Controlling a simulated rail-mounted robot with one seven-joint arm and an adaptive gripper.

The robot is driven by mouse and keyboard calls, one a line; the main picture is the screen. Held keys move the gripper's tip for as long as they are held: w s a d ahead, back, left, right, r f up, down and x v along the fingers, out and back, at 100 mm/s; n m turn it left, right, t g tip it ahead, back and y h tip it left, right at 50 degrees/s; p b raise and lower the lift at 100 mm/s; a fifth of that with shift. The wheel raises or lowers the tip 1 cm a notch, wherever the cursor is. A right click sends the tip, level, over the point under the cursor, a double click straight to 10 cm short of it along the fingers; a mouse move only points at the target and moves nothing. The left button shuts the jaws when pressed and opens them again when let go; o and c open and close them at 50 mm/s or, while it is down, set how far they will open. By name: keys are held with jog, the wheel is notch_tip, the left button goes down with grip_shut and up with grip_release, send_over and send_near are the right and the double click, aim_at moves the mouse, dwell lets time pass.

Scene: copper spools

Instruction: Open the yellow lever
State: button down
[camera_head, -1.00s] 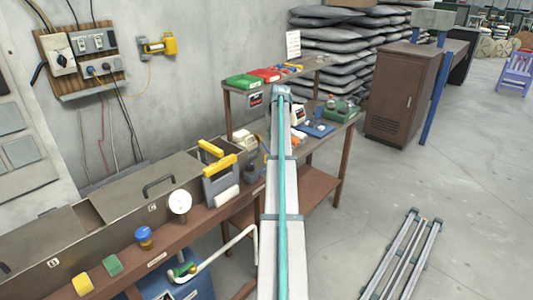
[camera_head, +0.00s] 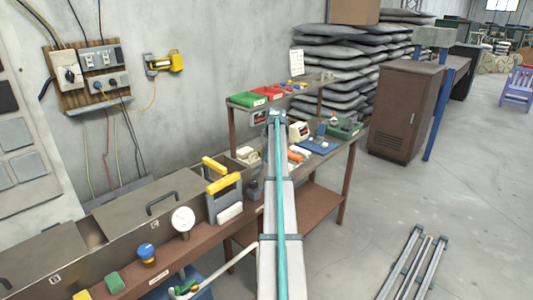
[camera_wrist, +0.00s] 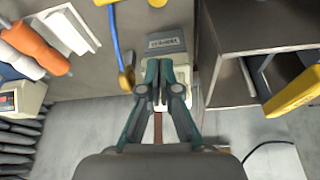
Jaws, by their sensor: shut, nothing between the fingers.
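Two yellow lever-like bars sit on a grey upright unit on the brown bench in the head view: a front bar (camera_head: 224,184) and a back bar (camera_head: 214,165). A yellow bar (camera_wrist: 294,92) also shows at the right edge of the wrist view, beside a grey housing; I cannot tell which bar it is. My gripper (camera_wrist: 161,98) is shut and empty, apart from that bar and to its left. Its fingertips are in front of or over a small grey labelled box (camera_wrist: 167,43); contact is unclear. In the head view my arm hides the gripper.
A pressure gauge (camera_head: 183,219) and a blue-topped knob (camera_head: 146,253) stand along the bench. Orange rolls (camera_wrist: 34,45) lie left in the wrist view. A yellow device (camera_head: 164,63) hangs on the wall. A brown cabinet (camera_head: 405,112) stands right; the floor before it is mostly clear.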

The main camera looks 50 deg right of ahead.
jog(key=p+x, duration=0.2)
jog(key=x, duration=0.4)
jog(key=shift+w+f, duration=0.15)
jog(key=shift+f, duration=0.05)
jog(key=s+p, duration=0.1)
jog(key=s+a, duration=0.1)
jog(key=s, duration=0.1)
jog(key=shift+s+r+p, duration=0.1)
jog(key=shift+s+p, duration=0.1)
jog(key=shift+p, duration=0.15)
jog(key=shift+s+f, duration=0.2)
jog(key=shift+s, duration=0.05)
jog(key=shift+a, duration=0.15)
